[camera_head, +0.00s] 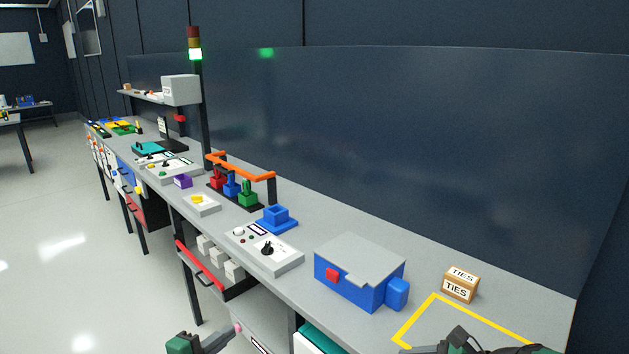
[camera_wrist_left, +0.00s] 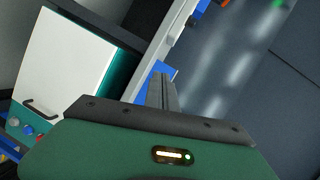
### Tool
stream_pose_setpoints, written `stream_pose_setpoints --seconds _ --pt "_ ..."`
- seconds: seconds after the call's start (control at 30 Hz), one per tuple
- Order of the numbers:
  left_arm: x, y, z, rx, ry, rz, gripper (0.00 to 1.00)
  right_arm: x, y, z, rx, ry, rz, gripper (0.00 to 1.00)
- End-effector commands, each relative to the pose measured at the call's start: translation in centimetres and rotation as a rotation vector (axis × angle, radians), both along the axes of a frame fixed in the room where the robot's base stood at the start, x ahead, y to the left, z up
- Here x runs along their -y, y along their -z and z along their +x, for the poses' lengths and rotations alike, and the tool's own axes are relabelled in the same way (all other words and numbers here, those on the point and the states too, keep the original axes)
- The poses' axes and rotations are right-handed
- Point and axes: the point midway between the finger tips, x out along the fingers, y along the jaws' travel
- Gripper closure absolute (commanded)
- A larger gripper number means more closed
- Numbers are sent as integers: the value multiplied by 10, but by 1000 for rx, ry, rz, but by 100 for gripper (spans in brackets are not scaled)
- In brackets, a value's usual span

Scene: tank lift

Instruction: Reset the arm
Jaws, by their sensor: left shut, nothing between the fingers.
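My left gripper (camera_head: 228,335) shows at the bottom edge of the head view, in front of the bench's near side. Its green housing is partly cut off by the frame. In the left wrist view its fingers (camera_wrist_left: 161,92) are together with nothing between them. My right gripper (camera_head: 440,348) shows only in part at the bottom right of the head view, by the yellow outline on the bench. Its fingertips are too unclear to tell whether they are open or shut.
The long grey bench (camera_head: 350,231) carries a blue box with a grey lid (camera_head: 362,270), a TIES box (camera_head: 460,284), a control box (camera_head: 264,249) and a blue holder (camera_head: 277,218). A red-edged open drawer (camera_head: 200,268) juts out below. Floor at left is clear.

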Motion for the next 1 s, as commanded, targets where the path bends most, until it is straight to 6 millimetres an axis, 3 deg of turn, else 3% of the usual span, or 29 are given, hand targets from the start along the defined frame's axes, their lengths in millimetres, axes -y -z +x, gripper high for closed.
stream_pose_setpoints --seconds 0.03,0.17,0.27,0.37,0.47,0.53,0.63,0.77,1.0 --pt "-4 -7 0 -48 -54 -21 100 -5 1 -11 2 -58 -64 31" --pt "-19 -5 -6 -226 -246 -110 100 -9 19 -44 23 -262 -278 31" --pt "-30 0 -24 -394 -434 -212 100 -7 30 -73 56 -478 -467 31" --pt "-38 6 -64 -614 -683 -359 100 0 35 -106 124 -784 -692 31" --pt "-31 15 -136 -887 -989 -547 100 12 32 -134 245 -1185 -933 31" --pt "-20 21 -184 -1041 -1161 -646 100 17 31 -144 329 -1413 -1047 31" --pt "-6 25 -227 -1177 -1311 -725 100 19 30 -150 411 -1613 -1135 31" --pt "2 29 -246 -1239 -1380 -756 100 20 32 -151 451 -1702 -1169 31" --pt "1 30 -246 -1239 -1381 -756 100 21 33 -151 449 -1700 -1169 31"
